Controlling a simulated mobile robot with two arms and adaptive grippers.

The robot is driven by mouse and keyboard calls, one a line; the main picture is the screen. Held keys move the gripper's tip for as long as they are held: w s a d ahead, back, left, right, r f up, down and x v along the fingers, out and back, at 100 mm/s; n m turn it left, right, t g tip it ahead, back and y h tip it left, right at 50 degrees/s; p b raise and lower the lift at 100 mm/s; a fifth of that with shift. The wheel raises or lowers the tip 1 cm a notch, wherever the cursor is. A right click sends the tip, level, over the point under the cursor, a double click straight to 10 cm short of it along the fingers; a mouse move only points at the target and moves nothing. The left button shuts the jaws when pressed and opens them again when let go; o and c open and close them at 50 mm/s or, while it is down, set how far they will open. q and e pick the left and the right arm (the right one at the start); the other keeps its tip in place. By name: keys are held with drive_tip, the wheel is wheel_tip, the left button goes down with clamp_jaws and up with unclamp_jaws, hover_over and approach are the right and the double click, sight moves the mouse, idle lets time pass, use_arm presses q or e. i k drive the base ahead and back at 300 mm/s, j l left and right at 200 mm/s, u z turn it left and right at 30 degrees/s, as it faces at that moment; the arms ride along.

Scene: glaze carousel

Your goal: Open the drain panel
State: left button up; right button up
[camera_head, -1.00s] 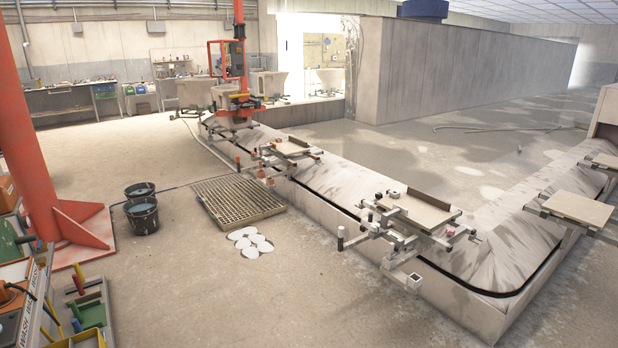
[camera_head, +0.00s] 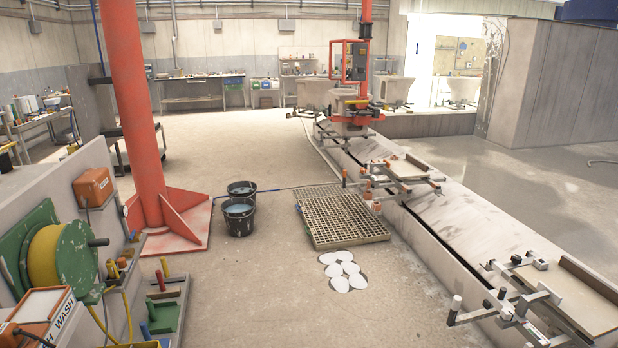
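The drain panel may be the tan slatted grate (camera_head: 343,216) lying on the floor left of the conveyor, near the middle of the head view. It looks flat, and I cannot tell whether it is hinged or has a handle. A blue hose or line runs along the floor to its far left edge. Neither of my grippers shows in the head view.
Two black buckets (camera_head: 239,217) stand left of the grate. A red column (camera_head: 134,110) with a wide foot rises farther left. White discs (camera_head: 343,271) lie in front of the grate. The conveyor (camera_head: 450,225) with its fixtures runs along the right. A green hose reel (camera_head: 55,255) stands at the left. Open floor lies between.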

sight(323, 223)
drive_tip(key=i+u, duration=0.2)
drive_tip(key=i, duration=0.9)
drive_tip(key=i+l+u, duration=0.2)
drive_tip(key=i, duration=0.85)
drive_tip(key=i+j, duration=0.1)
drive_tip(key=i, duration=0.35)
drive_tip(key=i+j+z, duration=0.15)
drive_tip(key=i, duration=0.75)
drive_tip(key=i+j+z, duration=0.1)
drive_tip(key=i, duration=0.35)
drive_tip(key=i+j, duration=0.3)
drive_tip(key=i, duration=0.15)
drive_tip(key=l+z, duration=0.05)
